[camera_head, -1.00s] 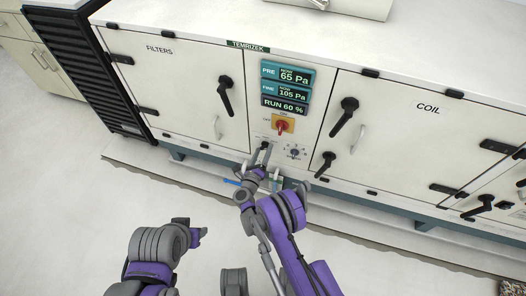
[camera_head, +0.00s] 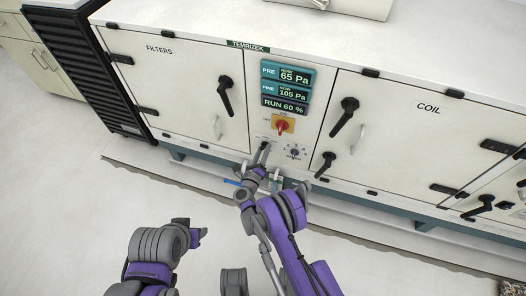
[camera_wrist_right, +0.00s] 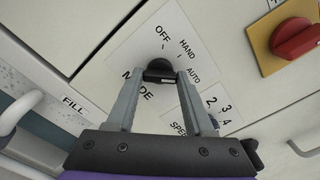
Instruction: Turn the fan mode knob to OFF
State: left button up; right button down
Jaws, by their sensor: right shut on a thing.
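The fan mode knob (camera_wrist_right: 159,69) is small and black, on a white plate (camera_wrist_right: 132,62) lettered OFF, HAND, AUTO and MODE. My right gripper (camera_wrist_right: 160,77) is shut on it, with one finger on each side. The fingers and the viewing angle leave the knob's pointer direction unclear. In the head view my right gripper (camera_head: 264,150) reaches the panel below the red and yellow switch and covers the knob. My left arm is at the lower left, clear of the cabinet; its fingers do not show.
The speed knob (camera_head: 294,153) sits just right of my right gripper. A red rotary switch (camera_head: 282,126) on a yellow plate is above, under the display (camera_head: 286,88) reading RUN 60 %. Black door handles (camera_head: 225,96) stick out on both sides. A blue-handled valve (camera_head: 232,182) is below.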

jog(key=n+b, duration=0.7)
jog(key=n, duration=1)
jog(key=shift+n+b, duration=0.3)
jog(key=shift+b, duration=0.05)
dwell(0.5)
jog(key=shift+c, duration=1.4)
grip_release()
jog(key=p+v, duration=0.1)
jog(key=v, duration=0.9)
jog(key=shift+s+p, duration=0.4)
jog(key=shift+a+r, duration=0.1)
